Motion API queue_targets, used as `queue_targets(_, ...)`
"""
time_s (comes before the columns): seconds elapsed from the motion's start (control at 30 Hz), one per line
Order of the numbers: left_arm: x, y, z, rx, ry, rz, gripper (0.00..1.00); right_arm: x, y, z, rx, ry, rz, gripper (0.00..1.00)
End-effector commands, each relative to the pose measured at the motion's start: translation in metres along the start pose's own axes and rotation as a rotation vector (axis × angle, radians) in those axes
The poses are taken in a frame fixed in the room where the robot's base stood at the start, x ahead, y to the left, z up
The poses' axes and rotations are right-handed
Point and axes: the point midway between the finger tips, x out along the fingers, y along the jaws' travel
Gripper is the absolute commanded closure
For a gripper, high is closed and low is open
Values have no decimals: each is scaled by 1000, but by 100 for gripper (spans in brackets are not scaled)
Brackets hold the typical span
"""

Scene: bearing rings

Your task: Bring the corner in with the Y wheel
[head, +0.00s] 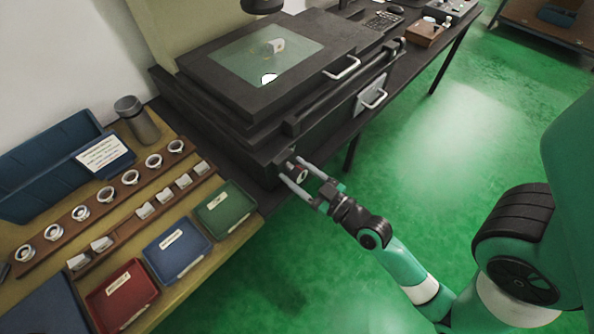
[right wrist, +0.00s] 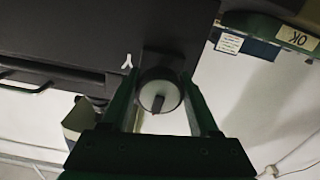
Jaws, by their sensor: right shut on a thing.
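The Y wheel (right wrist: 158,97) is a round, light-faced knob with a dark grip on the dark machine's side, beside a white letter Y (right wrist: 127,62). My right gripper (head: 297,172) reaches it at the machine's near lower corner in the head view. Its fingers stand on both sides of the wheel in the right wrist view (right wrist: 162,108), shut on it. On the machine's glass stage (head: 235,62) lie a small pale piece (head: 278,45) and a bright white spot (head: 268,79). I cannot tell which corner is meant. My left gripper is not in view.
Left of the machine, a bench holds a rack of rings (head: 107,194), a row of pale blocks (head: 145,211), red (head: 122,295), blue (head: 177,248) and green (head: 224,208) trays, and a grey cylinder (head: 137,120). Green floor lies open to the right.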

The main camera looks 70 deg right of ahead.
Motion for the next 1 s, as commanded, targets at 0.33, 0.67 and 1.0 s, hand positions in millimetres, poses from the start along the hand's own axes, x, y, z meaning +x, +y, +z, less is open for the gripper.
queue_targets(0.33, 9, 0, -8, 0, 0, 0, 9, 0, -1, -1, 218, -2, 0, 94)
queue_targets(0.67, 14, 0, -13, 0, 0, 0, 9, 0, -2, -1, 413, -1, 0, 94)
queue_targets(1.0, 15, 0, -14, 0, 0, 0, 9, 0, -2, -1, 481, 0, 0, 94)
